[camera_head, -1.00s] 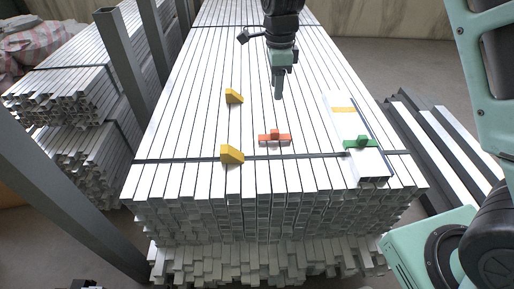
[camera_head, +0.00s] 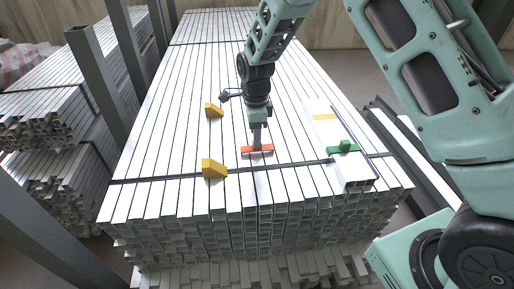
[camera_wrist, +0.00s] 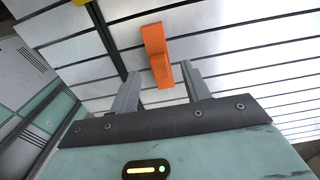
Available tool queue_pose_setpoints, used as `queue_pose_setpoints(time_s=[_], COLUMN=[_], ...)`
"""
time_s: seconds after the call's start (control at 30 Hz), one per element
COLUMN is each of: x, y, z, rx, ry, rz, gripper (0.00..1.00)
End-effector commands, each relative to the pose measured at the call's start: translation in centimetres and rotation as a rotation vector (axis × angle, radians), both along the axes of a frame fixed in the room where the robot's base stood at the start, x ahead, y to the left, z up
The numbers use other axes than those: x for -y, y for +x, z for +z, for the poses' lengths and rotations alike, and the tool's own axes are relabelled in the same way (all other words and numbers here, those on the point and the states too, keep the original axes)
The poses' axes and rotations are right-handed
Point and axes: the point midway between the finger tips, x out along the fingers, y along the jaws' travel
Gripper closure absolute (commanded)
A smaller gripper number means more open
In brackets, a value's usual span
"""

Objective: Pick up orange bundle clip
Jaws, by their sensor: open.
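The orange bundle clip (camera_head: 262,152) lies on the top of the bundle of white metal bars, just behind the dark strap. My gripper (camera_head: 257,140) is above it, pointing down, and hides part of the clip in the head view. In the wrist view the orange clip (camera_wrist: 157,54) sits just beyond the fingertips, nearly centred between them. Whether the fingertips touch the clip cannot be told.
Two yellow wedges (camera_head: 213,168) (camera_head: 214,110) lie to the left on the bars. A green clip (camera_head: 344,147) sits on a white channel piece (camera_head: 321,125) to the right. A dark strap (camera_head: 290,163) crosses the bundle. Grey posts (camera_head: 91,80) stand at the left.

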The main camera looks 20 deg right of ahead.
Motion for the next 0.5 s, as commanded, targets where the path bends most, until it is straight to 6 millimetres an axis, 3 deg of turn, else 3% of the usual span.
queue_pose_setpoints(time_s=[0.23, 0.5], x=[0.3, 0.2], y=[-0.2, -0.1], z=[-3.9, -4.3], rx=[-0.003, -0.001], ry=[0.0, 0.0], rz=[-0.001, 0.0], gripper=[0.53, 0.53])
